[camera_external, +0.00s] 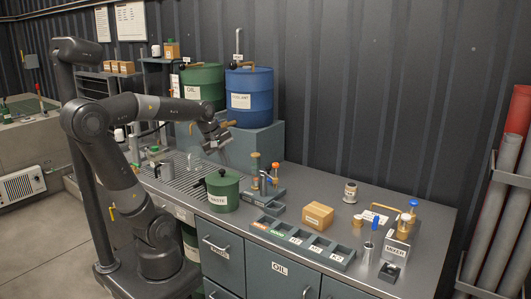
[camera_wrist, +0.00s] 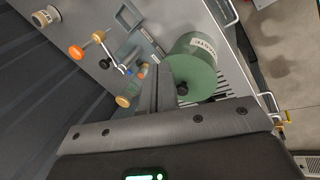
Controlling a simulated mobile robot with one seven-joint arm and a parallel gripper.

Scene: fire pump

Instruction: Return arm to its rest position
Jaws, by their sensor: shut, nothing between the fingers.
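My arm reaches over the left part of the workbench, its forearm about level. My gripper (camera_external: 226,152) hangs at its end, above the bench behind the green waste pot (camera_external: 223,190), in front of the drums. In the wrist view the fingers of my gripper (camera_wrist: 155,72) are together with nothing between them. The waste pot (camera_wrist: 193,66) shows just right of the fingers there, apart from them as far as I can tell. The exact height of the gripper over the bench is hard to judge.
A green oil drum (camera_external: 203,86) and a blue drum (camera_external: 249,97) stand on a raised block behind the gripper. Orange-topped tools (camera_external: 275,171) stand right of the pot. A cardboard box (camera_external: 317,215) and compartment tray (camera_external: 302,243) lie further right.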

